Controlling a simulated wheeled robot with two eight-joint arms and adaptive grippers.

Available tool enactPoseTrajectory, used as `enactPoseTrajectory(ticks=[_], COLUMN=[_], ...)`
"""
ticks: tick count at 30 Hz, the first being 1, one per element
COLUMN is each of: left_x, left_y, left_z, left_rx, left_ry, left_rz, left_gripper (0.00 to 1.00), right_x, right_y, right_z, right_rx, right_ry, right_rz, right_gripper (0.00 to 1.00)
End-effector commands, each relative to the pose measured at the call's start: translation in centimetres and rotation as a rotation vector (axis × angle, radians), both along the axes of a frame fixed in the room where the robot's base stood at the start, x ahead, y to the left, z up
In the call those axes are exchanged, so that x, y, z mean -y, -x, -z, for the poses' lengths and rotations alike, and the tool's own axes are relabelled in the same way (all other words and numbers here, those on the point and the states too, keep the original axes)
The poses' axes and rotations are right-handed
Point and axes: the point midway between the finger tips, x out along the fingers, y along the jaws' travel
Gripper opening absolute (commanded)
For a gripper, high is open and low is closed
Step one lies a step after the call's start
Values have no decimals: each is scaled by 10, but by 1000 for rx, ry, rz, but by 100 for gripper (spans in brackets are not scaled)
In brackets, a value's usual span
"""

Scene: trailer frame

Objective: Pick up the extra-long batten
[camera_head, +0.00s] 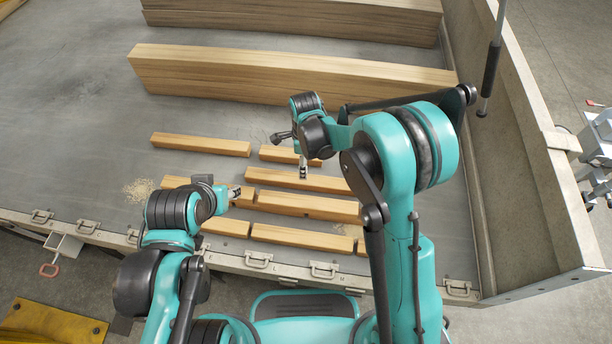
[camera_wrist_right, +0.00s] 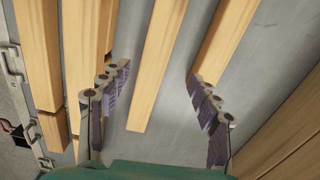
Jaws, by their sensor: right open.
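Several light wooden battens lie in rows on the grey trailer bed. One long batten (camera_head: 268,177) runs below my right gripper (camera_head: 303,172), its right end hidden behind my right arm. In the right wrist view, the right gripper (camera_wrist_right: 158,74) is open, with a batten (camera_wrist_right: 162,45) between its fingers in the picture; no contact shows. Another batten (camera_wrist_right: 228,40) passes behind the right finger. I cannot tell for certain which batten is the extra-long one. My left gripper (camera_head: 236,193) is over the battens at left; its opening is too small to judge.
Thick timber beams (camera_head: 290,78) lie behind the battens. The trailer's side wall (camera_head: 530,130) stands at right, and its near edge has metal latches (camera_head: 258,260). Sawdust (camera_head: 138,188) lies at left. The bed (camera_head: 70,120) is clear at far left.

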Motion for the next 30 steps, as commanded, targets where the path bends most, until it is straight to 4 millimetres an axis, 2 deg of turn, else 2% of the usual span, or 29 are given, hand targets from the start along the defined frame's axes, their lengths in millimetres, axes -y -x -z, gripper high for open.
enactPoseTrajectory(ticks=[4,14,22,30], left_x=[0,0,0,0], left_y=[0,0,0,0], left_z=[-1,13,35,34], left_rx=[0,0,0,0], left_ry=[0,0,0,0], left_rz=[0,0,0,0], left_gripper=[40,40,40,40], right_x=[-9,-10,-10,-10], right_y=[-2,0,4,4], right_z=[18,52,92,95], right_rx=[-25,-27,-27,-26], right_ry=[7,8,7,7], right_rz=[72,83,83,83], right_gripper=[63,63,63,63])
